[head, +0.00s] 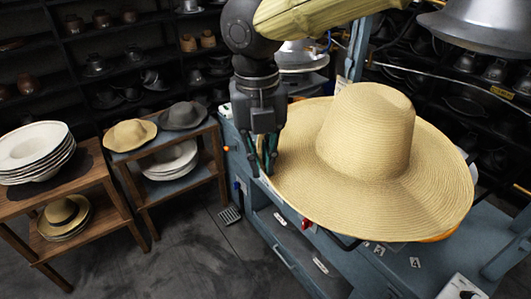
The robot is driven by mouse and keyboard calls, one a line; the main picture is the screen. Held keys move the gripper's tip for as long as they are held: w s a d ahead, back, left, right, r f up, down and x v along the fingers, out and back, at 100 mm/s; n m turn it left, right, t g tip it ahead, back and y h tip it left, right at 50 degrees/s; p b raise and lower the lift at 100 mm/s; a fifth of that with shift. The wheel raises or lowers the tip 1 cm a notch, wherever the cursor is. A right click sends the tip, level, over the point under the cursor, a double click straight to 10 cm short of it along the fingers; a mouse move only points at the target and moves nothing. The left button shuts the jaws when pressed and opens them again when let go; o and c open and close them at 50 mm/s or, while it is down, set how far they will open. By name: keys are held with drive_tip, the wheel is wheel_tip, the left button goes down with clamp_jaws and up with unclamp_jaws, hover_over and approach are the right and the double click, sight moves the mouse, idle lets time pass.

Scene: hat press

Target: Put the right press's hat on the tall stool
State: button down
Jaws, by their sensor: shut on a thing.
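The wide-brimmed straw hat (366,130) is at the right in the head view, over the blue press (290,250). My gripper (268,163) points down at the left edge of its brim and is shut on it. The hat is upright, and its brim hides much of the press below. I cannot tell whether it still touches the press. Two wooden stools stand at the left. The nearer stool (75,203) and the farther stool (180,146) both have lower shelves; which one is called tall is unclear.
The nearer stool holds stacked white hats (35,150) and lower straw hats (62,213). The farther stool's top holds a straw hat (130,134) and a grey hat (182,116). A metal press dome (490,30) hangs at upper right. Floor between stools and press is mostly clear.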

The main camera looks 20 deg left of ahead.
drive_tip(key=s+a, duration=0.4)
drive_tip(key=s, duration=0.2)
drive_tip(key=shift+s+a, duration=0.3)
drive_tip(key=shift+a, duration=0.1)
drive_tip(key=shift+f, duration=0.15)
idle(0.3)
